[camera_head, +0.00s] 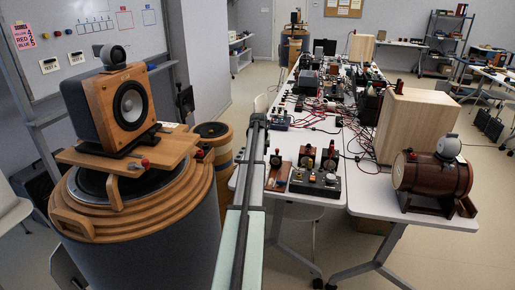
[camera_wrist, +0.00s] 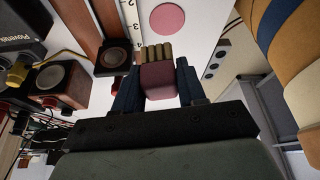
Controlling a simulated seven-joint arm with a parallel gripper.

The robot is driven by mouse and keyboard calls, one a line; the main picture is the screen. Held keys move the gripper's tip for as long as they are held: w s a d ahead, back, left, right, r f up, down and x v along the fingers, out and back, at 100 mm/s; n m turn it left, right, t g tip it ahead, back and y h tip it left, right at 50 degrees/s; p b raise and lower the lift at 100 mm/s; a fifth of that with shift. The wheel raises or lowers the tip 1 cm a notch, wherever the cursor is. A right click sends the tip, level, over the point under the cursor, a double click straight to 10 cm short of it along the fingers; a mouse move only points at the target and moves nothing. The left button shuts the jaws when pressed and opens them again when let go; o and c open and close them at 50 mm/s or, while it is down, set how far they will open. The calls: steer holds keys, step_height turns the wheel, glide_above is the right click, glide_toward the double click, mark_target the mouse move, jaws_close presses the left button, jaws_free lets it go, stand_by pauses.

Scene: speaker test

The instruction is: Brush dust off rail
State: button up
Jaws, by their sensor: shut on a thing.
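In the wrist view, my gripper (camera_wrist: 157,88) is shut on a small brush. The brush (camera_wrist: 159,80) has a maroon handle between my two blue fingers and a row of tan bristles pointing away from me. The bristle tips are close to a white surface; I cannot tell whether they touch it. I cannot make out my gripper or the brush in the head view.
A wooden speaker (camera_head: 130,103) stands on a large round drum at the left. The white table (camera_head: 372,205) holds small devices, cables, a wooden box (camera_head: 415,125) and a brown barrel (camera_head: 432,175). The wrist view shows a pink disc (camera_wrist: 167,19) and a numbered scale (camera_wrist: 131,20).

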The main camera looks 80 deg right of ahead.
steer(key=s+a+n+t+y, duration=0.1)
steer(key=s+a+n+t, duration=0.1)
steer(key=s+a+n, duration=0.55)
glide_above(267, 184)
steer(key=s+a, duration=0.1)
steer(key=shift+s+a+f, duration=0.1)
steer(key=shift+s+f, duration=0.05)
steer(key=shift+f, duration=3.55)
steer(key=shift+d+f, duration=0.8)
steer(key=shift+d, duration=0.05)
steer(key=shift+c, duration=0.4)
steer(key=shift+d, duration=2.6)
steer(key=shift+a, duration=3.5)
step_height(267, 184, up, 8)
steer(key=shift+d+r, duration=0.1)
